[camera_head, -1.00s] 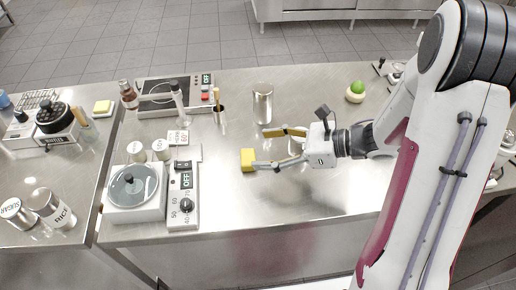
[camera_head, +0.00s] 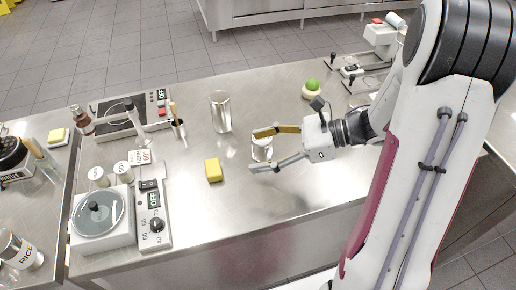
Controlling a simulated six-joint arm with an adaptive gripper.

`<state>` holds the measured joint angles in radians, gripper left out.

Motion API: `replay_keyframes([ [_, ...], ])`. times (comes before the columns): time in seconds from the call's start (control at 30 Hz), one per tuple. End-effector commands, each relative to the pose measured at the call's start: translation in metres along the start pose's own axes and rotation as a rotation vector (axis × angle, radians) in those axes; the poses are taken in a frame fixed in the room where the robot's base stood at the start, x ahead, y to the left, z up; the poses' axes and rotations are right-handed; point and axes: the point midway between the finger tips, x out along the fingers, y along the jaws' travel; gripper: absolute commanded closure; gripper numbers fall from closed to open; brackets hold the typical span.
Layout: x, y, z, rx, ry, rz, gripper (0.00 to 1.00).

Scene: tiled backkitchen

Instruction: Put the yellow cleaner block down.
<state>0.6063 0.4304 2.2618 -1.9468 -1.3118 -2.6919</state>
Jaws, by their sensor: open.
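The yellow cleaner block (camera_head: 213,170) rests on the steel counter, left of my gripper (camera_head: 256,151) and apart from it. My gripper is open, with its fingers pointing left. A pale, shiny cylindrical thing (camera_head: 262,149) shows between the fingers; I cannot tell whether it stands behind or below them. Nothing hides the block.
A hot plate (camera_head: 130,113) is at the back left. A green-topped item (camera_head: 312,88) is at the back right. The front counter is clear.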

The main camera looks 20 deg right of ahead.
Motion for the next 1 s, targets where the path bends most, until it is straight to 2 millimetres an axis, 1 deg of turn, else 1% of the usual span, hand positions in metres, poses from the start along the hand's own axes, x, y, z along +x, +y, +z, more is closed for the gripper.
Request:
replay_keyframes([
  [0.47, 0.0, -0.001, 0.0, 0.001, 0.001, -0.002, 0.35],
  [0.63, 0.001, -0.009, 0.003, 0.029, 0.019, -0.037, 0.35],
  [0.77, 0.002, -0.025, 0.007, 0.092, 0.052, -0.113, 0.35],
  [0.87, 0.001, -0.044, 0.013, 0.171, 0.08, -0.206, 0.35],
  [1.0, -0.007, -0.074, 0.026, 0.318, 0.098, -0.372, 0.35],
])
